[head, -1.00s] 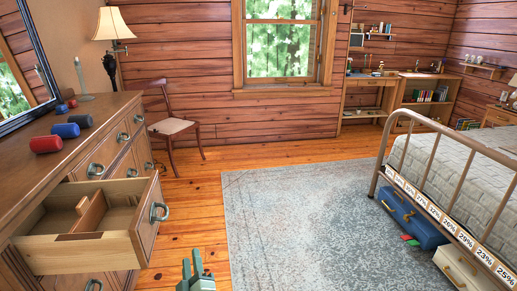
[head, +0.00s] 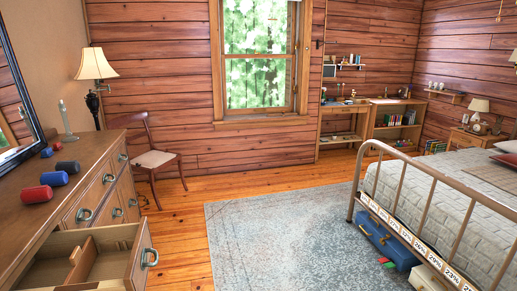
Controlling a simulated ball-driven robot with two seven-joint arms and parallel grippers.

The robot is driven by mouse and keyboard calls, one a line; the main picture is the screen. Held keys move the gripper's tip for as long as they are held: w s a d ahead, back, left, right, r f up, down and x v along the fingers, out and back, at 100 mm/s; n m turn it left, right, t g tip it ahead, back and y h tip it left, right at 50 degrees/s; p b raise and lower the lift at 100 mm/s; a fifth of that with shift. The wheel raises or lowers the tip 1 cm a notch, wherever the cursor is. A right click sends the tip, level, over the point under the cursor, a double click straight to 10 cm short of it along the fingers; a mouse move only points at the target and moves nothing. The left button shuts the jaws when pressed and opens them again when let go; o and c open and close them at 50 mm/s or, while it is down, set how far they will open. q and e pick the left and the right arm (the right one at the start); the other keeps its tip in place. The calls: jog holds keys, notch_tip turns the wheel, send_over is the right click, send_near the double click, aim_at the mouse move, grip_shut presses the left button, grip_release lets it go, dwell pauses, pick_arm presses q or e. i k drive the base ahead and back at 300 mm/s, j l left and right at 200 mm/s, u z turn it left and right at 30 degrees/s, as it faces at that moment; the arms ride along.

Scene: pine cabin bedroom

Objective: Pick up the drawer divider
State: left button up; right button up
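The drawer divider (head: 82,258) looks like a small upright wooden board inside the open top drawer (head: 140,257) of the dresser at the lower left of the head view. Neither of my grippers is in view, so nothing is seen touching the divider.
On the dresser top (head: 22,225) lie a red roll (head: 36,194), a blue roll (head: 54,178) and a dark roll (head: 68,166). A chair (head: 152,160) stands beyond the dresser. The rug (head: 275,240) is clear, with a bed (head: 440,190) at the right.

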aim_at(82, 261)
jog(key=u, duration=1.3)
